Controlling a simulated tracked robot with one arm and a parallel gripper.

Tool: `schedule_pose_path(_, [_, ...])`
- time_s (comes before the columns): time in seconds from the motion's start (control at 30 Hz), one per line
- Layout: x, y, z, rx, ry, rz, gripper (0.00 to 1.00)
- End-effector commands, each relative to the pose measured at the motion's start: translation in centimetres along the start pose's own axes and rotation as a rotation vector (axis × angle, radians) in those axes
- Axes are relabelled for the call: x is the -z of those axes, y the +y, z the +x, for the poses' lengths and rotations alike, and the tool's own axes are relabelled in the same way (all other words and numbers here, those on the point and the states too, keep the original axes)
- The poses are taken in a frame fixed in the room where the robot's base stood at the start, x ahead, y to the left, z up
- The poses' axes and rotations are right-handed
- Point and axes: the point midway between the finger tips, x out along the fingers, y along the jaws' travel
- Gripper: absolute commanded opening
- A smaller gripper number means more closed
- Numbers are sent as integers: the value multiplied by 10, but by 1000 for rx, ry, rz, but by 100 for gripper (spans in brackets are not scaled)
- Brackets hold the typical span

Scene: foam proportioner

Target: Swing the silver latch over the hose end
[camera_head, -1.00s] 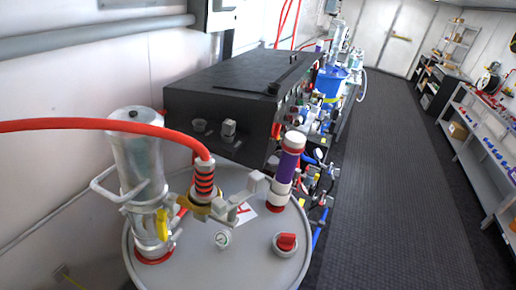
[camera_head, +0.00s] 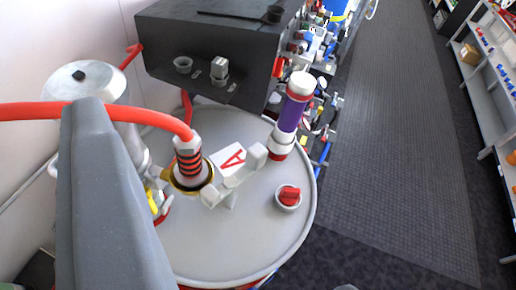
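The red hose (camera_head: 60,111) comes in from the left and ends in a red-and-black ribbed hose end (camera_head: 188,157). The hose end stands upright in a gold ring (camera_head: 190,180) on the round grey drum lid (camera_head: 235,250). The silver latch (camera_head: 236,178) is a blocky lever just right of the hose end. It points up and right, away from the hose, and is not over the hose end. A grey bar (camera_head: 108,200) of mine rises in the left foreground, apart from the latch. I cannot make out both fingertips or their opening.
A silver pump cylinder (camera_head: 85,82) stands left of the hose, partly behind the grey bar. A purple-and-white cylinder (camera_head: 292,108) and a red-topped knob (camera_head: 288,197) stand right of the latch. A black cabinet (camera_head: 205,45) is behind. The right floor (camera_head: 400,150) is clear.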

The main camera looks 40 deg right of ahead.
Motion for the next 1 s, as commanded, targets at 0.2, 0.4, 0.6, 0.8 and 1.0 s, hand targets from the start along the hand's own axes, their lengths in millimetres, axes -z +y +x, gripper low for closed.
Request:
schedule_pose_path(0.2, [-4, 50, 40, -14, -221, -60, 44])
schedule_pose_path(0.4, [-21, 97, 68, 18, -467, -119, 44])
schedule_pose_path(0.6, [-44, 144, 80, 97, -693, -158, 44])
schedule_pose_path(0.8, [-62, 179, 78, 181, -838, -174, 44])
schedule_pose_path(1.0, [-72, 192, 75, 225, -899, -179, 44])
